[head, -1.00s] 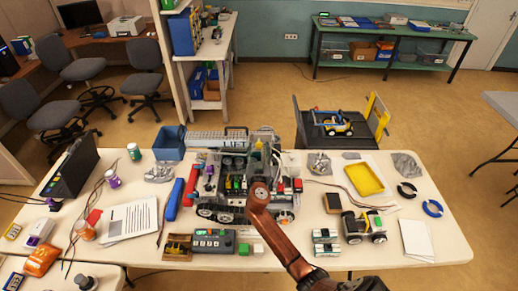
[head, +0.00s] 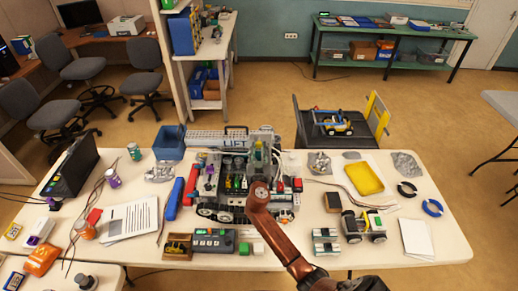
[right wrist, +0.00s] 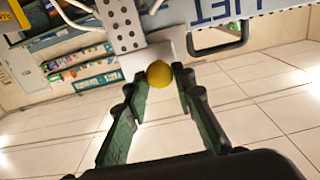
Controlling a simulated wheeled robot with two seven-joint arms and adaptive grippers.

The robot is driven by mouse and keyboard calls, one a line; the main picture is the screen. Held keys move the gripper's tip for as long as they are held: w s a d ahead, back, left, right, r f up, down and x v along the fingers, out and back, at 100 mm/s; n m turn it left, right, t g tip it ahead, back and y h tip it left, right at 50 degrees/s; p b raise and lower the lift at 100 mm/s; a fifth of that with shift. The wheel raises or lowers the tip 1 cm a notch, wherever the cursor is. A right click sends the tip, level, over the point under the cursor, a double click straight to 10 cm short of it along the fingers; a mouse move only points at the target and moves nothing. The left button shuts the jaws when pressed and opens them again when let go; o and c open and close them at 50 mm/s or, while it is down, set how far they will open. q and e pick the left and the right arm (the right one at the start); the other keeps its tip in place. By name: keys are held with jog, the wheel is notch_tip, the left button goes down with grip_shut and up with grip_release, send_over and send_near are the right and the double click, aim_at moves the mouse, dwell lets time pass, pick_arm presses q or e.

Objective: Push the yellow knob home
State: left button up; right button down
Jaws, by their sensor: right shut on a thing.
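The yellow knob (right wrist: 158,74) is round and sits at the end of a pale grey block in the right wrist view. My right gripper (right wrist: 157,88) has its two dark green fingers on either side of the knob, shut on it. In the head view my right gripper (head: 260,158) is over the middle of the large grey machine, and the knob is hard to make out there. The machine (head: 235,140) has a "LIFT" panel at the back and wheels at the front. My left gripper is not in view.
A small wheeled car (head: 365,226) and a yellow tray (head: 363,178) are to the right. A blue bin (head: 169,143) stands at the back left.

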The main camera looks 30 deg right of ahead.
jog(key=shift+b+x, duration=0.75)
jog(key=shift+b, duration=0.3)
jog(key=shift+w+d+b, duration=0.25)
jog(key=shift+w+b, duration=0.1)
jog(key=shift+w, duration=0.05)
jog(key=shift+r, duration=0.15)
jog(key=c, duration=2)
grip_release()
jog(key=shift+c, duration=0.2)
jog(key=o, duration=0.4)
jog(key=shift+w, duration=0.1)
